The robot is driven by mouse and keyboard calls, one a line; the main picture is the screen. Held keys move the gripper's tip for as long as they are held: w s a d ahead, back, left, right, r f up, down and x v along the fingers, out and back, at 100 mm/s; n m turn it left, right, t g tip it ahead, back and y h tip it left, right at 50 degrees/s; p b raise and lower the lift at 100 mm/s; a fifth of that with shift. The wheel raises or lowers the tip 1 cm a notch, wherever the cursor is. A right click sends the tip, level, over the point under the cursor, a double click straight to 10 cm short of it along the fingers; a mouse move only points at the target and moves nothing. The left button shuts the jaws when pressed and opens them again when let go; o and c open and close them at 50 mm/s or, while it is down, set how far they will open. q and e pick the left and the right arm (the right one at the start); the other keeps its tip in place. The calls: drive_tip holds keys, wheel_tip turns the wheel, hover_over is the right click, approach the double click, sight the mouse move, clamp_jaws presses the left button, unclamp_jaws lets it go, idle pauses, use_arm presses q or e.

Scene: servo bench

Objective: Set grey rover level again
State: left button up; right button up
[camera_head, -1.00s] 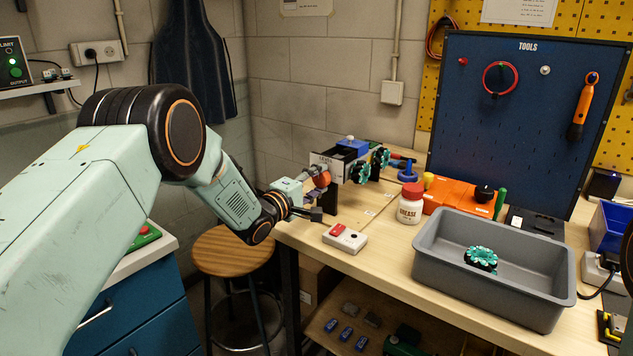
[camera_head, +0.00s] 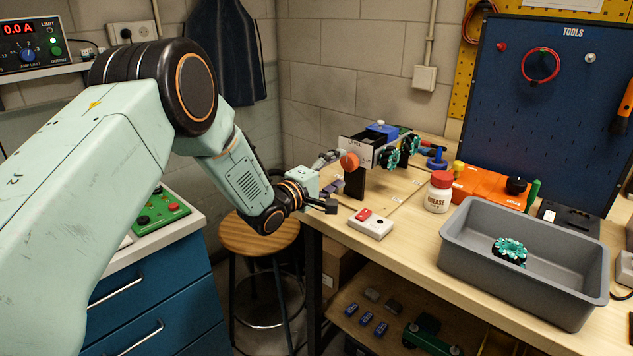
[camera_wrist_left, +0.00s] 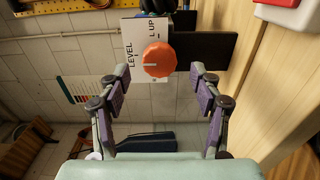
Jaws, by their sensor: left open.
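My left gripper (camera_head: 328,183) is just left of the knob in the head view. In the wrist view its fingers (camera_wrist_left: 164,82) are spread and empty, one to each side below the knob, not touching it. My right gripper is out of view.
A switch box (camera_head: 371,223) with a red button lies on the bench's near edge, close to my left gripper. A grease bottle (camera_head: 438,195), an orange case (camera_head: 485,187) and a grey bin (camera_head: 470,250) holding a loose wheel (camera_head: 509,250) stand further right. A stool (camera_head: 258,238) is below.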

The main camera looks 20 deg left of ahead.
use_arm(q)
drive_tip(key=v, duration=0.8)
drive_tip(key=shift+s, duration=0.1)
drive_tip(key=s+d+f+m+g+y, duration=0.15)
drive_tip(key=s+f+m+g, duration=0.3)
drive_tip(key=s+f, duration=0.55)
drive_tip(key=s+f+m+g+y, duration=0.4)
drive_tip(key=s+f, duration=0.3)
drive_tip(key=f, duration=0.5)
drive_tip(key=s+f+m+g+b, duration=0.1)
drive_tip(key=s+f+g, duration=0.1)
drive_tip(key=s, duration=0.7)
drive_tip(key=s+d+f+m+g, duration=0.1)
drive_tip(key=s+f, duration=0.4)
drive_tip(key=s, duration=0.5)
drive_tip(key=s+f+m+g+b, duration=0.1)
drive_tip(key=s+f+m+g, duration=0.2)
drive_tip(key=s, duration=0.7)
drive_tip(key=shift+d+f+g+y+b, duration=0.25)
drive_tip(key=shift+g+y+b, duration=0.1)
drive_tip(key=shift+g, duration=0.9)
